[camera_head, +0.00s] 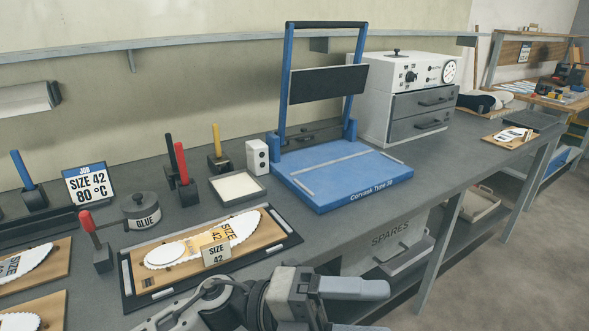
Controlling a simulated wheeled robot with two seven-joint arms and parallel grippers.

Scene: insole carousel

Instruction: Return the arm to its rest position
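My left gripper (362,308) is at the bottom middle, in front of the bench edge, with its arm coming in from the lower left. Its two grey fingers point right and stand apart with nothing visible between them; the lower finger is cut off by the picture's bottom edge. My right gripper is not in view. Behind the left gripper, a white insole (190,247) lies on a brown board in a black tray (284,232), with a "SIZE 42" tag (216,252) over it.
A blue press (340,178) with a raised handle stands mid-bench, a white drawer cabinet (380,95) behind it. A glue pot (142,211), coloured-handle tools, a job sign (89,184) and more insole boards (58,262) crowd the left. Open floor (500,285) lies right.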

